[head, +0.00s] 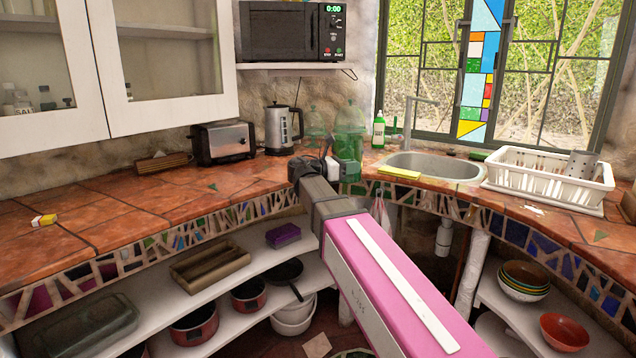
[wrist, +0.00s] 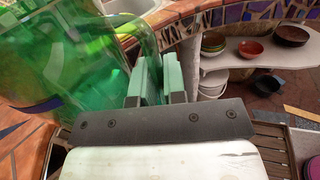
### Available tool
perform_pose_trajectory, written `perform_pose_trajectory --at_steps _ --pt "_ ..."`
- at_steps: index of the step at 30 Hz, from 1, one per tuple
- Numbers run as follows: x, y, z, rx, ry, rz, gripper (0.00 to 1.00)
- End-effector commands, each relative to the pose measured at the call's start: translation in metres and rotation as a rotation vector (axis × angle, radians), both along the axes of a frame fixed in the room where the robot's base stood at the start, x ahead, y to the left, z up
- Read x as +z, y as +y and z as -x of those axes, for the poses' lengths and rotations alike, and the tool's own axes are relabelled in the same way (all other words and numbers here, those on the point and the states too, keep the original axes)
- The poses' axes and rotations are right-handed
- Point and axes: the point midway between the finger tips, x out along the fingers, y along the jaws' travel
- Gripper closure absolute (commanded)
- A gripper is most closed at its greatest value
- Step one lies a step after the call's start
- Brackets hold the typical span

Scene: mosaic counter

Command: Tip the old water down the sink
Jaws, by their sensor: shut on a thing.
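My gripper (head: 334,168) is shut on the jug's handle; in the wrist view the gripper's pale green fingers (wrist: 156,82) are close together there. I cannot make out the water level inside. The metal sink basin looks empty, and its tap (head: 412,118) rises behind it.
A second green bottle (head: 316,124) stands just left of the jug, near the kettle (head: 281,128). A green soap bottle (head: 379,131) stands behind the sink. A yellow sponge (head: 399,173) lies on its front rim. A white dish rack (head: 548,182) is to the right.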

Motion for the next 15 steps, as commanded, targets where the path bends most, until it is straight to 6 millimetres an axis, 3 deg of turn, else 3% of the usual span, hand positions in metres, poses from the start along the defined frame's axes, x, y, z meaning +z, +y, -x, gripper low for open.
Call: perform_pose_trajectory --at_steps 15 --pt "-0.125 -0.047 0.026 0.199 0.002 0.001 1.0"
